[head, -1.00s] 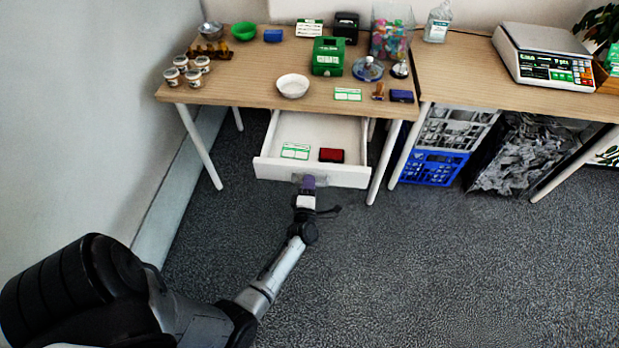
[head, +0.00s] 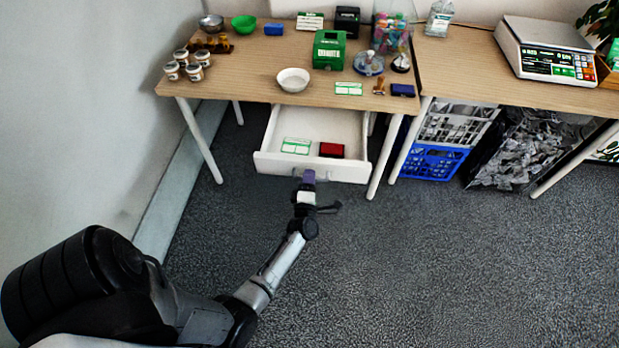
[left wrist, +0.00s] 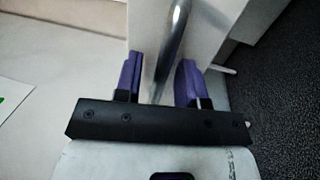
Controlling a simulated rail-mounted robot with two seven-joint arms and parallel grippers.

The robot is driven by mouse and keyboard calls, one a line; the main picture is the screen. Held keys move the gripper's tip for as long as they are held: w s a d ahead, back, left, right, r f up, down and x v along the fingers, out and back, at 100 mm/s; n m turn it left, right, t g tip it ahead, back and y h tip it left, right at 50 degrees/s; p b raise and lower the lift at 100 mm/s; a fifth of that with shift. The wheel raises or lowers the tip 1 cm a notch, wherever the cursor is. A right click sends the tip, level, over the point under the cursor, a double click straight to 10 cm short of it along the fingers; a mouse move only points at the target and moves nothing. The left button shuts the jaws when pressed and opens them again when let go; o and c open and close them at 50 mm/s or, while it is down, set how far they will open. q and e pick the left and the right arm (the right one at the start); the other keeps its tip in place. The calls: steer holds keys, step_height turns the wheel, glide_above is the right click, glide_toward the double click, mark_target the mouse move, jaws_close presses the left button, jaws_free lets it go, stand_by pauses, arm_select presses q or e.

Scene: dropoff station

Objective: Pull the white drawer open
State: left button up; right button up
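The white drawer (head: 275,166) is pulled out from under the left wooden table, and its inside shows. A green-and-white card (head: 296,146) and a dark red box (head: 331,150) lie in it. My left gripper (head: 308,177) is at the middle of the drawer front, by the handle. In the left wrist view, the two purple fingers (left wrist: 160,80) stand apart, with the silver handle bar (left wrist: 179,28) running between them. I see a gap between the bar and the fingers. The white drawer front (left wrist: 147,30) shows behind the bar. My right gripper is not in view.
The table (head: 245,82) above carries a white bowl (head: 293,80), a green box (head: 329,50), jars and small items. A blue crate (head: 432,163) stands under the right table, right of the drawer. The grey floor (head: 420,260) in front is clear.

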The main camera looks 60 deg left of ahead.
arm_select(q)
steer(key=p+v, duration=0.2)
steer(key=v, duration=1)
stand_by(0.4)
